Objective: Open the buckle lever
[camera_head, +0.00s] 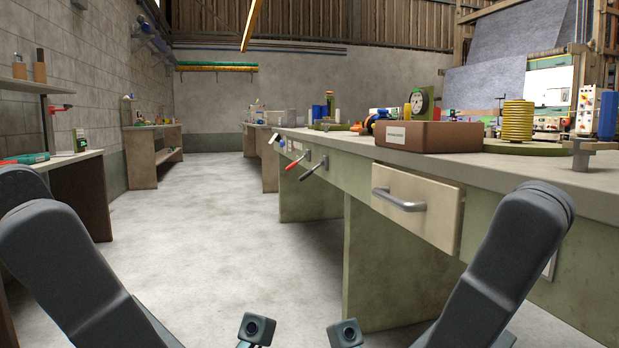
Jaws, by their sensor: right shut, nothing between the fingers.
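Two lever handles stick out from the front edge of the right-hand workbench, left of its drawer: one with a red grip (297,161) and one plain grey (314,168). I cannot tell which, if either, is the buckle lever, and no buckle shows clearly. My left gripper (257,330) and my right gripper (345,333) show only in part at the bottom edge, over the floor, well apart from both levers. Their fingers are hidden or out of frame. The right gripper is shut and empty; the left one's state does not show.
The workbench (570,172) runs along the right, with a slightly protruding drawer (415,208). A brown box (428,136) and a yellow coil stack (518,122) stand on it. Another bench (62,163) is at the left. The floor (205,235) between is clear.

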